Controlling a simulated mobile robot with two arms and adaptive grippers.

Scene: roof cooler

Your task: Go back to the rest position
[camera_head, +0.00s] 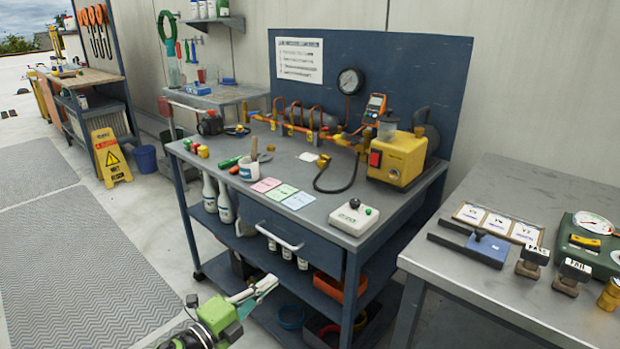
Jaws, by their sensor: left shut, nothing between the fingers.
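My left gripper (262,288) shows at the bottom of the head view, left of centre. Its green and grey arm comes in from the bottom edge. The gripper is shut and holds nothing. In the picture its fingers point up and right, in front of the lower shelves of the blue workbench (300,227). I cannot tell whether they touch the bench, but a gap seems to lie between them. My right gripper and right arm are outside the view.
A yellow pump (397,158) and a control box (353,217) stand on the workbench. A second grey table (520,190) with a green scale (590,245) is at the right. Open floor with grey mats (80,260) lies left, near a yellow wet-floor sign (111,158).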

